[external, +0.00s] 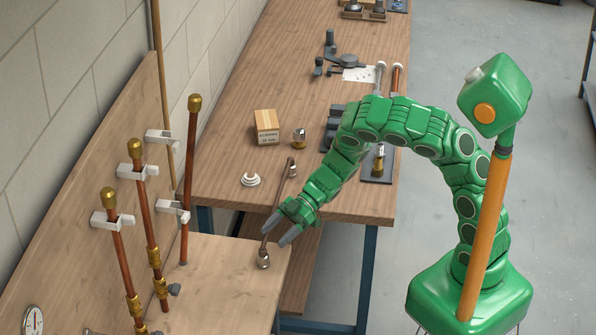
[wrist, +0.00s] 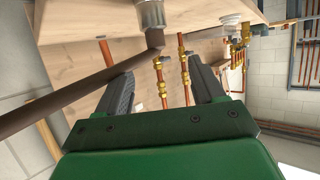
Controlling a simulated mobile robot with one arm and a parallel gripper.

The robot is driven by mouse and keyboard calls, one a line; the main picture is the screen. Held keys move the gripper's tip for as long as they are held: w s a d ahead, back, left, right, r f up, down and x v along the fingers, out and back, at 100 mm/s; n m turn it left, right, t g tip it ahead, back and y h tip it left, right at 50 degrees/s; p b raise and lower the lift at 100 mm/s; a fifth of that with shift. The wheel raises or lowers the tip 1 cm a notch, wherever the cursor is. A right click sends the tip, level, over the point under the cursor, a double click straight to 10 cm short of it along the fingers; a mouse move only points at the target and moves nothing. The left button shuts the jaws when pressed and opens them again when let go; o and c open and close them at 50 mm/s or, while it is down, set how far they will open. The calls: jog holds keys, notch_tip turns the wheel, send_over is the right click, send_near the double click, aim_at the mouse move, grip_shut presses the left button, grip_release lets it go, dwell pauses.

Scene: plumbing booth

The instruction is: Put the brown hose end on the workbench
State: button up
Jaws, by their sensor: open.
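The brown hose (external: 278,213) spans from the workbench (external: 345,209) corner to the light wooden panel (external: 220,300) in the external view. One metal-capped end (external: 291,170) is over the workbench; the other metal end (external: 263,260) is at the panel's edge. In the wrist view the hose (wrist: 80,92) runs up from the left to a silver fitting (wrist: 150,13). My gripper (external: 275,237) is open and empty, close to the hose near its lower end. In the wrist view my gripper's fingers (wrist: 160,75) are apart; the hose passes by the left fingertip. Contact cannot be told.
Upright copper pipes (external: 150,220) with brass caps stand left.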

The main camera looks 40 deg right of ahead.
notch_tip(320, 180, up, 6)
jog(key=w+a+r+m+t+h, duration=0.5)
jog(key=w+a+m+t, duration=0.25)
jog(key=w, duration=0.25)
jog(key=m+g+h, duration=0.2)
jog(key=m+h, duration=0.4)
send_near(263, 249)
jog(key=w, duration=0.1)
jog(key=shift+s+d+f+x, duration=0.1)
jog(key=shift+s+x, duration=0.05)
jog(key=shift+x, duration=0.65)
jog(key=shift+s+d+f+x, duration=0.1)
jog(key=shift+s+x, duration=0.05)
jog(key=shift+x, duration=0.65)
jog(key=shift+s+x, duration=0.2)
jog(key=shift+x, duration=0.55)
jog(key=shift+a+x, duration=0.1)
jog(key=shift+x, duration=1.85)
jog(key=shift+a+x, duration=0.15)
jog(key=shift+x, duration=1.8)
jog(key=shift+c, duration=0.3)
